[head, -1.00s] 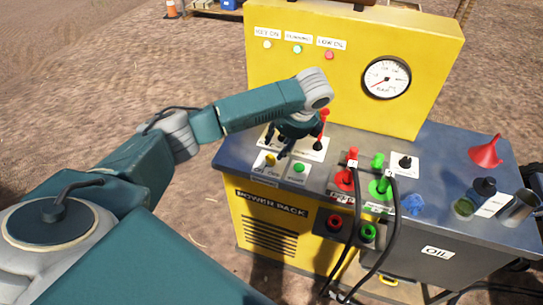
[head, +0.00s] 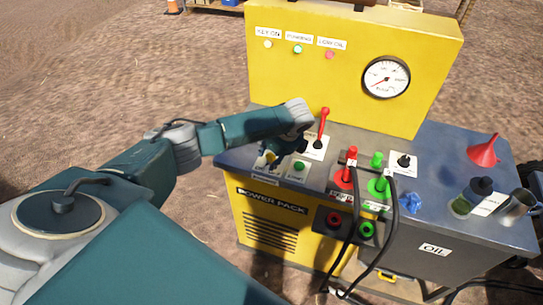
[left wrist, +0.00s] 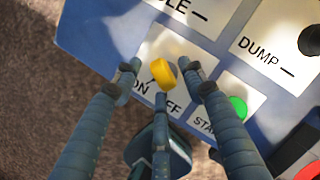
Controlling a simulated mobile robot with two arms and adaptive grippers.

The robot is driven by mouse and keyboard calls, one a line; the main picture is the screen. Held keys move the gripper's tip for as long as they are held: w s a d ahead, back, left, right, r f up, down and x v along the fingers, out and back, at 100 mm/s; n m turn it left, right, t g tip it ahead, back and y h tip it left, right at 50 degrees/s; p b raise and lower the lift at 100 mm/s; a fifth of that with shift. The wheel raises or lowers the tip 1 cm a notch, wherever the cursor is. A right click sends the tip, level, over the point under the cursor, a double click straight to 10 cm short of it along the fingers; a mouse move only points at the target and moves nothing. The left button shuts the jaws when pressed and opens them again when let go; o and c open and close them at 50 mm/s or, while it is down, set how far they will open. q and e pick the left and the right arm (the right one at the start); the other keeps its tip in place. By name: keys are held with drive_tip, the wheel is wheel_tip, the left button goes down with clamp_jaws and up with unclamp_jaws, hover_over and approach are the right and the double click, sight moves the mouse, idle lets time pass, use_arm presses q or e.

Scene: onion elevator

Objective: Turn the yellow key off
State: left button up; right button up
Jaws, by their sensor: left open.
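The yellow key (head: 269,156) sits on the near left part of the power pack's top, partly hidden by my left gripper (head: 271,152) in the head view. In the left wrist view the yellow key (left wrist: 164,76) stands on a white plate (left wrist: 152,52) marked ON and OFF. My left gripper (left wrist: 161,75) is open, with a finger on each side of the key and a third below it. Gaps show between the side fingers and the key; contact with the third finger is unclear. My right gripper is not in view.
A green button (head: 299,166) sits just right of the key, and a red lever (head: 322,128) stands behind. Red and green hose couplings (head: 343,178) with black hoses are farther right. The yellow panel (head: 350,95) with a gauge (head: 386,78) rises at the back.

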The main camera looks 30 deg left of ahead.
use_arm(q)
clamp_jaws()
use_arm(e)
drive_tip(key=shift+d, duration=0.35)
use_arm(q)
drive_tip(key=shift+n, duration=0.4)
drive_tip(key=shift+w+d+n+g, duration=0.15)
drive_tip(key=shift+n+g, duration=0.45)
drive_tip(key=shift+n, duration=0.4)
drive_tip(key=n+g+b, duration=0.1)
drive_tip(key=n, duration=0.1)
drive_tip(key=shift+f+n, duration=0.15)
drive_tip(key=shift+n, duration=0.15)
drive_tip(key=shift+w+f+n+g+b, duration=0.15)
drive_tip(key=shift+n+g+b, duration=0.25)
drive_tip(key=shift+n+b, duration=0.45)
drive_tip(key=n+g+b, duration=0.1)
drive_tip(key=n+b, duration=0.2)
drive_tip(key=b, duration=0.1)
drive_tip(key=shift+w+n+h, duration=0.15)
drive_tip(key=shift+n+h, duration=0.2)
drive_tip(key=shift+h, duration=0.05)
drive_tip(key=shift+r+n+g+b, duration=0.3)
drive_tip(key=shift+n+b, duration=0.4)
drive_tip(key=shift+b, duration=0.4)
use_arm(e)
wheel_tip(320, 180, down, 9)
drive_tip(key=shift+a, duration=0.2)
